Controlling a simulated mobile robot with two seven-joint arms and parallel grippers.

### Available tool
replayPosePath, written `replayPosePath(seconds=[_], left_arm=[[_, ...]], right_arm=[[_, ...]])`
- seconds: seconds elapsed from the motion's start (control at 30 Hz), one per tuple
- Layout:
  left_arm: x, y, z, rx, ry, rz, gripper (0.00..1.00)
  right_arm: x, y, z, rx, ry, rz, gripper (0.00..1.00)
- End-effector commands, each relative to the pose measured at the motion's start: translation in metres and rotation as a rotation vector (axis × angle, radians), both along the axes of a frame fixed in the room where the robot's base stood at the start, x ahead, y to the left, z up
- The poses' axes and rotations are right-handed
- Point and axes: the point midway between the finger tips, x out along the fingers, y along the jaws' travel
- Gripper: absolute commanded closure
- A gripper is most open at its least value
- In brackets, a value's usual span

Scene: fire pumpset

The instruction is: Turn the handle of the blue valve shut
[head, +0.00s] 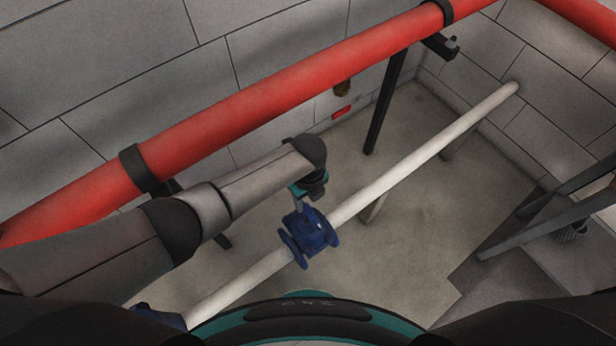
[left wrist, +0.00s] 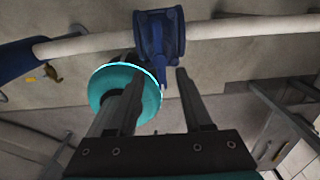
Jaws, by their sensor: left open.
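The blue valve (head: 309,238) sits on a white pipe in the middle of the head view. It also shows at the top middle of the left wrist view (left wrist: 158,34). A narrow blue part of it reaches down toward the gap between my fingers, and I cannot tell whether this is the handle. My left gripper (head: 308,193) is just above the valve in the head view, partly hidden by its own wrist. In the left wrist view the left gripper (left wrist: 160,76) is open, with nothing clearly held. I cannot tell whether it touches the valve. My right gripper is out of view.
The white pipe (head: 425,148) runs diagonally above the floor on short supports. A thick red pipe (head: 275,92) runs above it along the grey block wall. Another blue fitting (head: 163,316) is partly hidden at lower left. Dark metal bars (head: 555,215) stand at right. Floor (head: 420,235) right of the valve is clear.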

Motion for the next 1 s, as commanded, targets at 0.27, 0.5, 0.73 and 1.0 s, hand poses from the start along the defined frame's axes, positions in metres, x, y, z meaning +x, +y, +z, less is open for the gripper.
replayPosePath(seconds=[0.27, 0.5, 0.73, 1.0], left_arm=[[0.001, 0.000, 0.062, -0.001, -0.002, -0.001, 0.50], [0.000, 0.000, 0.088, 0.000, 0.000, 0.000, 0.50], [0.000, 0.000, 0.091, 0.000, 0.001, 0.000, 0.50], [0.000, 0.000, 0.091, 0.000, 0.001, 0.000, 0.50]], right_arm=[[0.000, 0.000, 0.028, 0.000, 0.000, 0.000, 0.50], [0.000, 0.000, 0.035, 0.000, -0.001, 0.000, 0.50], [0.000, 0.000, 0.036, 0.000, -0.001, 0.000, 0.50], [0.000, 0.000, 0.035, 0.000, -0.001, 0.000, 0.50]])
